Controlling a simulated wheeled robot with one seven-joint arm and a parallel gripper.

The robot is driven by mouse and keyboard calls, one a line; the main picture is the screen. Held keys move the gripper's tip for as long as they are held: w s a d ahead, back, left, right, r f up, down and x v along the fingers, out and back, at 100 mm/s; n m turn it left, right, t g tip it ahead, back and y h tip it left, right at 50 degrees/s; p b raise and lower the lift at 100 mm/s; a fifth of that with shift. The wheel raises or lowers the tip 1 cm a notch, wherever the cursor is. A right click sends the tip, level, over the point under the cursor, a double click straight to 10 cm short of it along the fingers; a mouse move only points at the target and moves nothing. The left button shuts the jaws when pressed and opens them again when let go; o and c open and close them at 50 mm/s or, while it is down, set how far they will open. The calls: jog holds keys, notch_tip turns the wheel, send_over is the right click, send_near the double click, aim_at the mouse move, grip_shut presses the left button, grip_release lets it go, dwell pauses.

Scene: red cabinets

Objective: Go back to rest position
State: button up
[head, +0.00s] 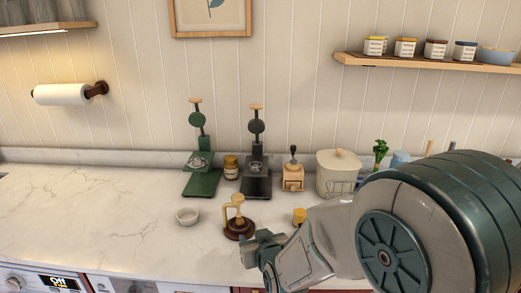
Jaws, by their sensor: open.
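My gripper (262,254) shows at the lower middle of the head view, over the front part of the counter. My arm reaches in from the right, with its large rounded link covering the lower right. The gripper is open, and I see nothing held in it. It is close to a brown and tan wooden stand (238,222) just behind it in the picture; I cannot tell whether they touch.
The marble counter (90,215) is clear on the left. A yellow-topped item (299,216) is near my arm.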

jog(key=s+d+r+m+g+h, duration=0.2)
jog(key=s+d+g, duration=0.2)
jog(key=s+d, duration=0.4)
jog(key=s+d+r+m+g+h, duration=0.1)
jog(key=s+d+r+g+h, duration=0.1)
jog(key=s+d+g, duration=0.3)
jog(key=s+d, duration=0.4)
jog(key=s, duration=0.3)
jog(key=shift+s+r+m, duration=0.3)
jog(key=shift+r+m, duration=0.05)
jog(key=shift+m, duration=0.05)
